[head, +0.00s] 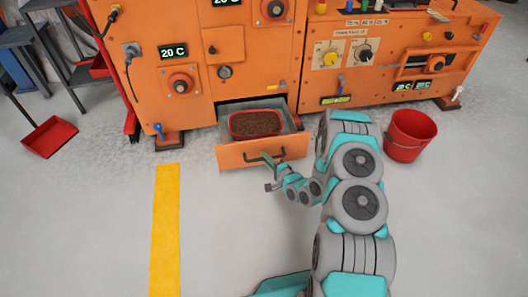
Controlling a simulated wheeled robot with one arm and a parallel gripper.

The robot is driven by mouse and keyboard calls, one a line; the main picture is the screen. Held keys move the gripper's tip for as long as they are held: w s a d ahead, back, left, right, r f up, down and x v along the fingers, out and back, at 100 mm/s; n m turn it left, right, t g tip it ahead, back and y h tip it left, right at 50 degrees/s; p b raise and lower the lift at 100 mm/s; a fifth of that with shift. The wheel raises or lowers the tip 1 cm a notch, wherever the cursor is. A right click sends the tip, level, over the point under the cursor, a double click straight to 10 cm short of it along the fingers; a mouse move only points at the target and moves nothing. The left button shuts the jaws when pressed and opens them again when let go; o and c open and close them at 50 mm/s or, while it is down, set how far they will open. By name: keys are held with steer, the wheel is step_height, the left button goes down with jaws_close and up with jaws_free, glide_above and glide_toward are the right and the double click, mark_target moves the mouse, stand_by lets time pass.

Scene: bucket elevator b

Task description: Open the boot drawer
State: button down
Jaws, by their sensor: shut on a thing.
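The orange boot drawer (232,157) is at the foot of the orange machine and stands pulled out toward me. Its grey inner walls show, and a red tray (232,132) of brown grainy material sits inside. A dark bar handle (250,158) is on the drawer front, partly hidden by my gripper. My gripper (267,160) is at the right part of the drawer front, shut on the handle. The exact finger contact is small and hard to see.
A red bucket (409,136) stands on the floor to the right of my arm. A red scoop-like pan (49,137) lies at left near a dark stand. A yellow floor stripe (165,230) runs left of the drawer. The floor before the drawer is clear.

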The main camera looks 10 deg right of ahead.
steer(key=shift+s, duration=0.3)
steer(key=c, duration=0.8)
jaws_free()
steer(key=shift+c, duration=0.2)
steer(key=v, duration=0.7)
steer(key=shift+s+d, duration=0.15)
steer(key=shift+s, duration=0.15)
steer(key=shift+r, duration=0.1)
